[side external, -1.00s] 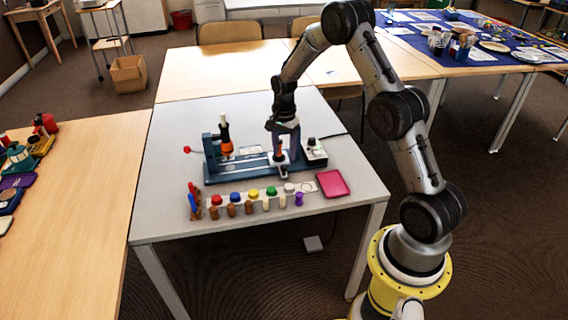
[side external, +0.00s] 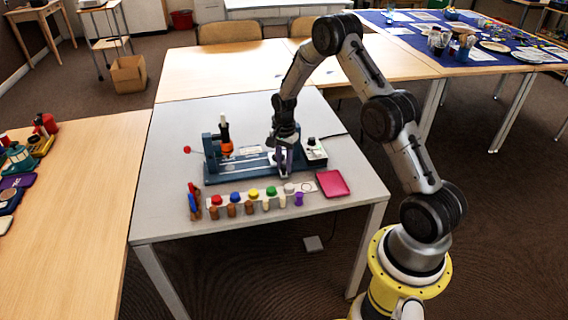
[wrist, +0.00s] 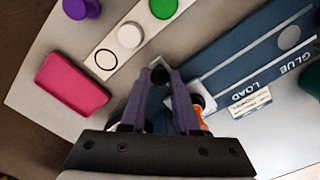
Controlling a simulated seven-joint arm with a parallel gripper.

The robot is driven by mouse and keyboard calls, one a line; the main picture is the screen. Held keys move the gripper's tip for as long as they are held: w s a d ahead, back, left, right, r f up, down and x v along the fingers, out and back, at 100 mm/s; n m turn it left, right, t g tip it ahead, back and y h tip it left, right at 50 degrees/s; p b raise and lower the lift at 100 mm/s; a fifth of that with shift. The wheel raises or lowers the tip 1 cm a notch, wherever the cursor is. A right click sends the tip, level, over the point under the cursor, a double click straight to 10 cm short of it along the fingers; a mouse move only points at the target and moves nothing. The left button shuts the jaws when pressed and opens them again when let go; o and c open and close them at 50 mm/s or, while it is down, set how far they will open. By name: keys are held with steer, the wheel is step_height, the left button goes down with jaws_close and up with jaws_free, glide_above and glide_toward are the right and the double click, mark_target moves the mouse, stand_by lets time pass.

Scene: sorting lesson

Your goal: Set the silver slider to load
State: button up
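The blue fixture (side external: 222,178) stands on the grey table and carries the silver slider (side external: 272,157) near its right end. In the wrist view, the words LOAD and GLUE show on the blue base (wrist: 238,72), with LOAD nearer the slider. A light grey part of the slider (wrist: 203,76) shows beside my fingers. My gripper (side external: 283,171) is down at the slider; it also shows in the wrist view (wrist: 161,76).
A black-and-orange bottle (side external: 225,140) stands in the fixture's left part. A row of coloured knobs (side external: 253,194) and a pink tray (side external: 333,183) lie in front. A small control box (side external: 316,152) with a cable is close on the right. The table's front left is clear.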

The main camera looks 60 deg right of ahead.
jaws_close()
stand_by(0.9)
steer(key=w+a, duration=0.6)
steer(key=shift+w, duration=0.1)
steer(key=o, duration=0.8)
jaws_free()
step_height(320, 180, up, 14)
